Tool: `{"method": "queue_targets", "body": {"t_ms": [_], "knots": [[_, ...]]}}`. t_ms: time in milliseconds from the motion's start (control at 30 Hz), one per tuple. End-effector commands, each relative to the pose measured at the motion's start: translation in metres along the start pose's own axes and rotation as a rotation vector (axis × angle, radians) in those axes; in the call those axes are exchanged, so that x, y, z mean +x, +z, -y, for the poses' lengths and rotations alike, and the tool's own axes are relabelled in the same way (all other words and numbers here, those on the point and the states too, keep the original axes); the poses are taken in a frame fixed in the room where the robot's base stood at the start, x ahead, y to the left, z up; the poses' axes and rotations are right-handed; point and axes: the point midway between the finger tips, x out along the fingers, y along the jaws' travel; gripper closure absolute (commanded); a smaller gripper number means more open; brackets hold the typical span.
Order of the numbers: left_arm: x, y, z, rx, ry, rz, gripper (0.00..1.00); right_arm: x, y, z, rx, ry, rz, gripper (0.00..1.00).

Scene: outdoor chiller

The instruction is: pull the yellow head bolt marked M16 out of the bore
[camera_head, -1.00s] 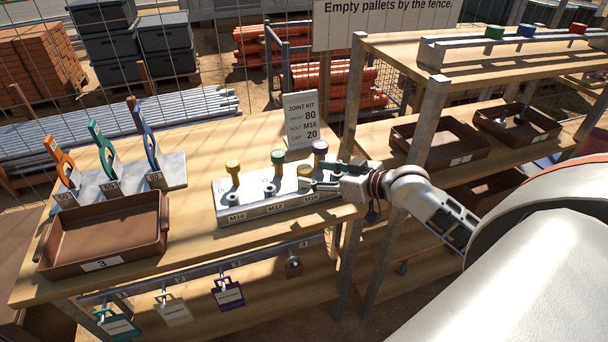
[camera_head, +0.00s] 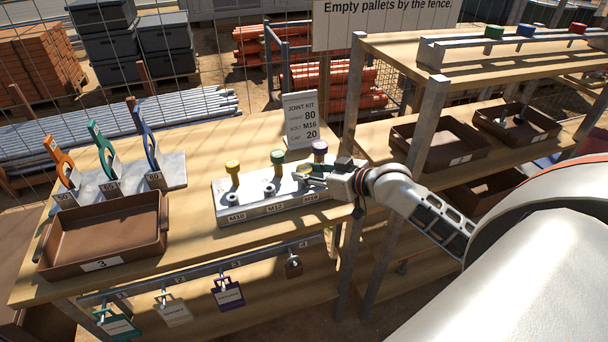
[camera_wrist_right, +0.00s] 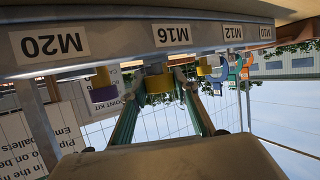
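The bolt block (camera_head: 222,204) stands on the wooden bench, with labels M10, M12 and M16 readable along its front. The yellow head bolt (camera_head: 303,168) sits upright at the M16 label. In the right wrist view, which is upside down, its yellow head (camera_wrist_right: 159,84) hangs below the M16 label between my fingers. My right gripper (camera_head: 314,174) reaches in from the right, its fingers on either side of the head. In the wrist view the right gripper (camera_wrist_right: 158,92) looks open, with narrow gaps beside the head. The bolt's shank is hidden. My left gripper is not in view.
Another yellow bolt (camera_head: 232,167), a green bolt (camera_head: 278,158) and a purple bolt (camera_head: 320,148) stand in the block. A sign (camera_head: 301,119) reading bolt M16 rises behind it. An empty brown tray (camera_head: 100,265) is at left. A shelf post (camera_head: 428,125) stands right of the gripper.

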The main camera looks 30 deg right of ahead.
Motion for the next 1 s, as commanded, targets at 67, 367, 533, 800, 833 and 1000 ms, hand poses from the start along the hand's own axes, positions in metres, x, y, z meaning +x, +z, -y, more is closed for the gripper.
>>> {"method": "queue_targets", "body": {"t_ms": [67,367,533,800,833,1000], "knots": [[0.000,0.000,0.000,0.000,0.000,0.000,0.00,0.000,-0.001,0.000,0.000,0.000,-0.001,1.00],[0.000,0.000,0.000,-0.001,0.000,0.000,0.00,-0.001,-0.003,0.000,-0.001,0.000,-0.001,1.00],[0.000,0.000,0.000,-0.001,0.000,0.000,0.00,-0.002,-0.006,0.000,0.000,0.000,-0.002,1.00],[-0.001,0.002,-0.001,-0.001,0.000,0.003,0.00,-0.004,-0.011,0.000,-0.001,0.000,-0.001,1.00],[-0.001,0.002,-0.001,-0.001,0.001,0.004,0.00,-0.004,-0.011,0.000,-0.001,0.000,-0.001,1.00],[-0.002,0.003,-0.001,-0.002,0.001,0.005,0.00,-0.005,-0.013,0.000,-0.001,0.000,-0.001,1.00]]}}
